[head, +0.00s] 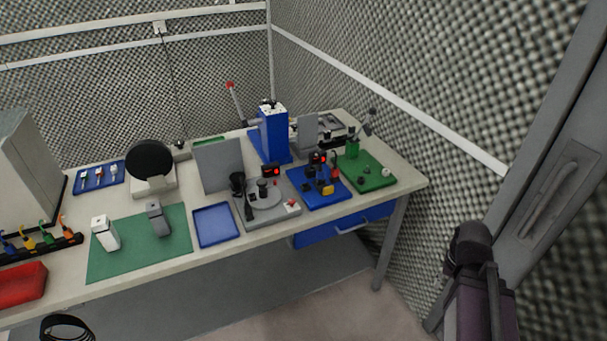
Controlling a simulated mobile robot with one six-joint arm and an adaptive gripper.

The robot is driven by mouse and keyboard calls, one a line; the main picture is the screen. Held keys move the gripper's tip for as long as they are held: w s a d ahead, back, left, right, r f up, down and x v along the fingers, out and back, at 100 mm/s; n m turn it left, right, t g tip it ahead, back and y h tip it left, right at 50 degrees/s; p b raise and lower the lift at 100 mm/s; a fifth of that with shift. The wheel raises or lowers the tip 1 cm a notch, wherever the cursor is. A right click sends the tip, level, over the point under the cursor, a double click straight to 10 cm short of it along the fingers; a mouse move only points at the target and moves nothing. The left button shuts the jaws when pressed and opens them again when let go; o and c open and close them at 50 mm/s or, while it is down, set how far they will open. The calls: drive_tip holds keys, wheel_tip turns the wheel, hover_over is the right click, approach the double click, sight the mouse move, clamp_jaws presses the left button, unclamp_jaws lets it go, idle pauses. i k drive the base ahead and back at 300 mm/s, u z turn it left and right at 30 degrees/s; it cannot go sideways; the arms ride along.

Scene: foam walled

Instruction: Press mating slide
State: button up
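I cannot single out a mating slide at this size. A blue upright press-like stand (273,133) with a red-tipped lever is at the back of the bench. A blue base plate (318,197) in front of it carries small black, red and yellow fixture parts. A grey plate (268,219) left of that holds a round disc and black posts. A green base plate (367,178) to the right carries a green block and a lever. A dark, purplish part at lower right seems to be my arm; my gripper's fingers are not visible.
A green mat (130,262) holds a white device (105,233) and a grey device (158,219). A blue tray (215,238) looks empty. A red case (22,284) and a tool rack stand at left. A blue drawer (345,222) hangs under the bench. Foam walls close the back and right.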

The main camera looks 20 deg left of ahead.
sight(322, 187)
drive_tip(key=u, duration=0.85)
drive_tip(key=k, duration=1)
drive_tip(key=z, duration=0.05)
drive_tip(key=i, duration=0.8)
drive_tip(key=u, duration=0.05)
